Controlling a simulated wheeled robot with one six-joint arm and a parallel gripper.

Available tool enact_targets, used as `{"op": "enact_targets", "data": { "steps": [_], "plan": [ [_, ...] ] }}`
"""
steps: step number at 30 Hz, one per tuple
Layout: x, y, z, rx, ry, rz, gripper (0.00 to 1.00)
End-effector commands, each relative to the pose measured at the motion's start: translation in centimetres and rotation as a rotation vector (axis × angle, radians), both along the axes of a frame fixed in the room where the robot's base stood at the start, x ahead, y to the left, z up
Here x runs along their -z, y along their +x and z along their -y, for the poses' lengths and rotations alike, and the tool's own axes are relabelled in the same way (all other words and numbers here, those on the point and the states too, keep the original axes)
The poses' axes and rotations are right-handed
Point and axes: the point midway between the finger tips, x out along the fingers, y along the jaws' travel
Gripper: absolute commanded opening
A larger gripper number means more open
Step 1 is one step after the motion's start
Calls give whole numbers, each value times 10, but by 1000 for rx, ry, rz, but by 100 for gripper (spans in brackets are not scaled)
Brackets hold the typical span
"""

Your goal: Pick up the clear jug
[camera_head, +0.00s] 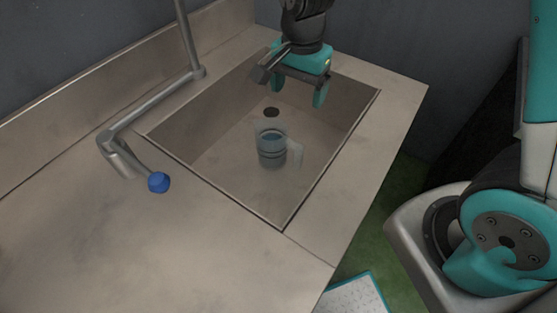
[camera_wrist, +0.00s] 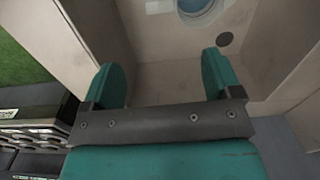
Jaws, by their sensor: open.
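The clear jug (camera_head: 271,146) stands upright in the sink basin in the head view, with its handle towards the right. It is see-through, with bluish contents or bands in its lower part. Part of a round, clear and bluish shape, seemingly the jug (camera_wrist: 197,8), shows at the top edge of the wrist view. My gripper (camera_head: 297,94) is open and empty above the far part of the basin, behind the jug and apart from it. Its two teal fingers (camera_wrist: 164,82) also show spread apart in the wrist view, with nothing between them.
The sink (camera_head: 220,152) has raised walls around the jug and a dark drain (camera_head: 272,112) behind it. A metal tap (camera_head: 150,105) with a blue knob (camera_head: 159,182) stands left of the basin. The counter (camera_head: 120,240) in front is clear. Dark stacked items (camera_wrist: 35,125) show at left in the wrist view.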

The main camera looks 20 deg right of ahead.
Motion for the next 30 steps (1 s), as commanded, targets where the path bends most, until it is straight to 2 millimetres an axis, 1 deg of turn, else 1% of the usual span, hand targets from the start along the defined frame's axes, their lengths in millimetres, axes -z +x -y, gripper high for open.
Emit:
{"op": "enact_targets", "data": {
  "steps": [1, 5, 12, 15, 18, 23, 25, 30],
  "plan": [
    [11, 3, 1, 25, -8, -3, 84],
    [32, 3, 2, 46, -13, -7, 84],
    [87, 2, 2, 43, -12, -7, 84],
    [106, 2, 2, 42, -12, -6, 84],
    [119, 3, 2, 42, -10, -4, 84],
    [129, 3, 2, 42, -10, -2, 84],
    [136, 2, 3, 42, -11, -4, 84],
    [163, 1, 3, 41, -11, -6, 84]
  ]
}}
